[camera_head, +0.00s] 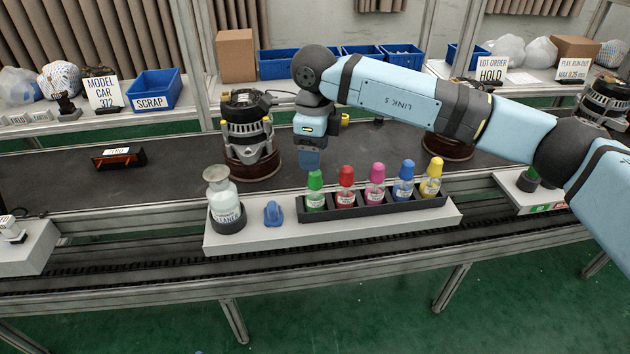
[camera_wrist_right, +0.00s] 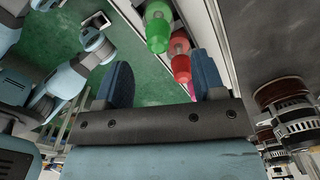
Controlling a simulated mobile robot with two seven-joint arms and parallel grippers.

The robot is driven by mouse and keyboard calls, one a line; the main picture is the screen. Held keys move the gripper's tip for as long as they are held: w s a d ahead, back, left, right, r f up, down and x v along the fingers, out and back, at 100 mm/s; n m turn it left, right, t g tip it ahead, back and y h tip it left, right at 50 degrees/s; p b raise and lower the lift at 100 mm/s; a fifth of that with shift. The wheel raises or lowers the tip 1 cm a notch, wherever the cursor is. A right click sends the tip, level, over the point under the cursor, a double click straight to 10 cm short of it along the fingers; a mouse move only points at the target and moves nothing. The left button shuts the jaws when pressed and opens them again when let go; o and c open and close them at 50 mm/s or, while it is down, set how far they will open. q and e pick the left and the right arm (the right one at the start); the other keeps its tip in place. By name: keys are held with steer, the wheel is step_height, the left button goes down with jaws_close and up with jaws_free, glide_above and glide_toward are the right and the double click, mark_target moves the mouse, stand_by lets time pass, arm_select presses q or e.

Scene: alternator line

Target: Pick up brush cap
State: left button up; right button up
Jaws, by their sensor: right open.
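Several small bottles with coloured caps stand in a row in a dark rack (camera_head: 388,210) on a white tray. The green cap (camera_head: 315,180) is leftmost, then the red cap (camera_head: 346,176), the pink cap (camera_head: 376,173), the blue cap (camera_head: 406,169) and the yellow cap (camera_head: 433,167). I cannot tell which one is the brush cap. My right gripper (camera_head: 309,165) hangs just above and slightly left of the green cap. In the right wrist view the right gripper (camera_wrist_right: 163,75) is open and empty, with the green cap (camera_wrist_right: 158,36) beyond its fingers. My left gripper is not seen.
A cleaner bottle (camera_head: 223,200) and a blue sponge-like piece (camera_head: 273,214) stand left of the rack on the white tray (camera_head: 300,234). The belt's left part holds a small orange-black tool (camera_head: 118,158).

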mark_target(315, 174)
steer(key=shift+s+f+b, duration=0.1)
steer(key=shift+f+b, duration=0.25)
steer(key=shift+f, duration=2.75)
steer(key=c, duration=1)
steer(key=shift+r, duration=0.1)
step_height(315, 174, up, 20)
steer(key=p, duration=0.2)
steer(key=o, duration=0.4)
steer(key=c, duration=0.3)
